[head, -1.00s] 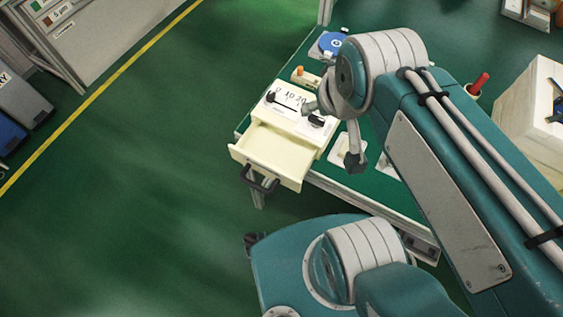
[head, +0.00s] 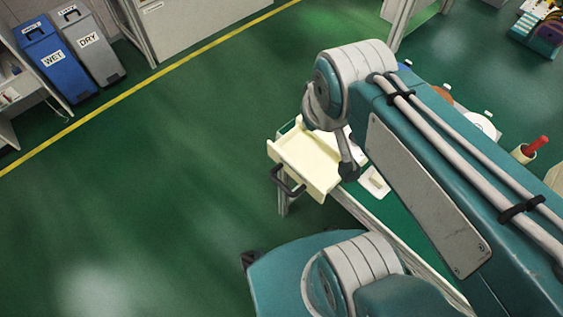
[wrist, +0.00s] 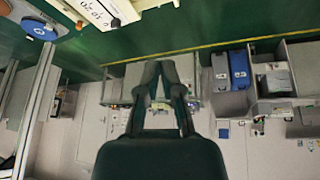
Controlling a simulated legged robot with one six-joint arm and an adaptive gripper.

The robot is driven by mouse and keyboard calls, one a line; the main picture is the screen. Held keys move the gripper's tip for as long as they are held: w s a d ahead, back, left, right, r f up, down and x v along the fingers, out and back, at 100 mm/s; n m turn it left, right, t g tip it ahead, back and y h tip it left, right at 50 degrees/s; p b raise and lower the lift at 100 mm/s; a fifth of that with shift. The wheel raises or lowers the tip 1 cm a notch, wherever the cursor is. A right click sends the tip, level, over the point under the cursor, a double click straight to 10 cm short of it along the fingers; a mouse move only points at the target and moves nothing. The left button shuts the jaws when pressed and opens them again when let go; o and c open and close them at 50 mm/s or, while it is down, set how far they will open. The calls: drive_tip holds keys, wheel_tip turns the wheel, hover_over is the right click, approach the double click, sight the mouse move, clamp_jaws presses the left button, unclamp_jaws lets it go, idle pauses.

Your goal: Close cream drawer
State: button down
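The cream drawer (head: 307,157) stands pulled open in the head view, with its empty tray showing and its dark handle (head: 288,182) at the front left. The body of its cream unit is largely hidden behind my arm; part of the unit (wrist: 125,10) shows at the top left of the wrist view. My gripper (head: 348,172) is just right of the drawer in the head view; I cannot tell whether they touch. In the wrist view my gripper's fingers (wrist: 160,65) come together at their tips, with nothing seen between them.
A blue bin (head: 50,60) and a grey bin (head: 92,48) stand far left. The green floor left of the drawer is clear.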

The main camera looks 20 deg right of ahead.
drive_tip(key=w+a+f+n+g+h, duration=0.2)
drive_tip(key=w+a+f+n, duration=0.45)
drive_tip(key=f+n, duration=0.4)
drive_tip(key=w+a+f+n+g+h, duration=0.15)
drive_tip(key=w+a+f+n, duration=0.35)
drive_tip(key=a+f+n, duration=0.5)
drive_tip(key=w+d+f+n, duration=0.1)
drive_tip(key=w+d+f, duration=0.2)
drive_tip(key=d+f, duration=0.5)
drive_tip(key=shift+d, duration=1.05)
drive_tip(key=shift+f, duration=0.1)
